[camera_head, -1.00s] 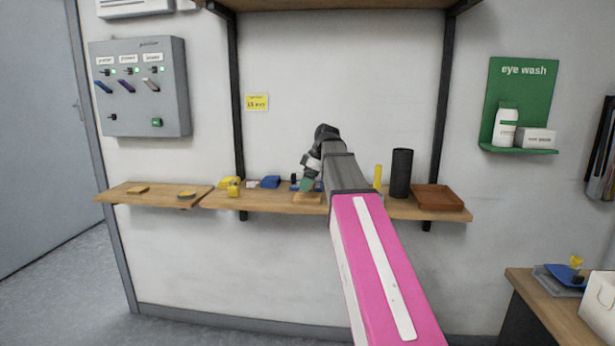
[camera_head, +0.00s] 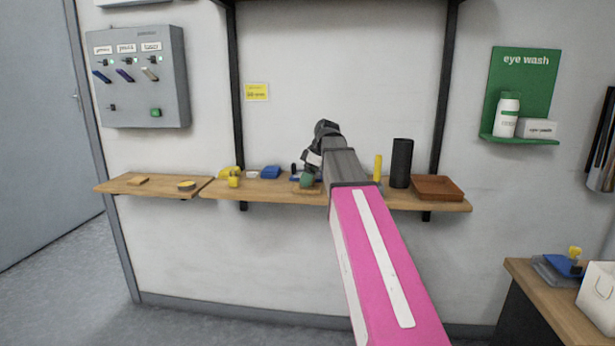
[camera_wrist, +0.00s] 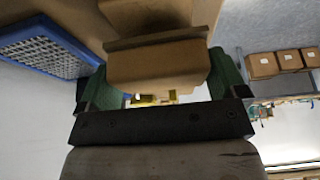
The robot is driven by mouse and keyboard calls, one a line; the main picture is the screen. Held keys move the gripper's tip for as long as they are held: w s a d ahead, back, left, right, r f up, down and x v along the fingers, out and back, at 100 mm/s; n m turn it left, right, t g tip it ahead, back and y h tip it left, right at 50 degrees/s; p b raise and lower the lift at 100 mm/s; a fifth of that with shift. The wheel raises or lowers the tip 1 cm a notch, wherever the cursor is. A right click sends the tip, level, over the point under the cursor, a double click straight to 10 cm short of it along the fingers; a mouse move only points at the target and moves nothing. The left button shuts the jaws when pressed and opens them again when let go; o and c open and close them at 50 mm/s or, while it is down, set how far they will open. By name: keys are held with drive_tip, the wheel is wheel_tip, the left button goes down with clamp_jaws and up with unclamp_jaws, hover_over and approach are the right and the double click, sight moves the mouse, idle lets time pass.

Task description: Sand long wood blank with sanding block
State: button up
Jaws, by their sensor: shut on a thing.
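My gripper (camera_head: 307,180), with green fingers, is low over the middle of the wooden shelf. In the wrist view my gripper (camera_wrist: 161,72) has a finger on each side of a tan block, which I take to be the sanding block (camera_wrist: 155,66), and is shut on it. A dark strip runs along the block's far side. A flat tan piece, probably the long wood blank (camera_head: 302,191), lies on the shelf just below the fingers. My arm and fingers hide part of it. I cannot tell whether block and blank touch.
The shelf (camera_head: 262,191) also holds a blue block (camera_head: 270,172), yellow pieces (camera_head: 233,181), a yellow cylinder (camera_head: 378,167), a black cylinder (camera_head: 402,163) and a brown tray (camera_head: 437,188). A lower left shelf (camera_head: 160,187) holds small items. A blue gridded object (camera_wrist: 45,48) shows in the wrist view.

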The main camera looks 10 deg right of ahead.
drive_tip(key=shift+f, duration=0.65)
drive_tip(key=shift+d, duration=0.1)
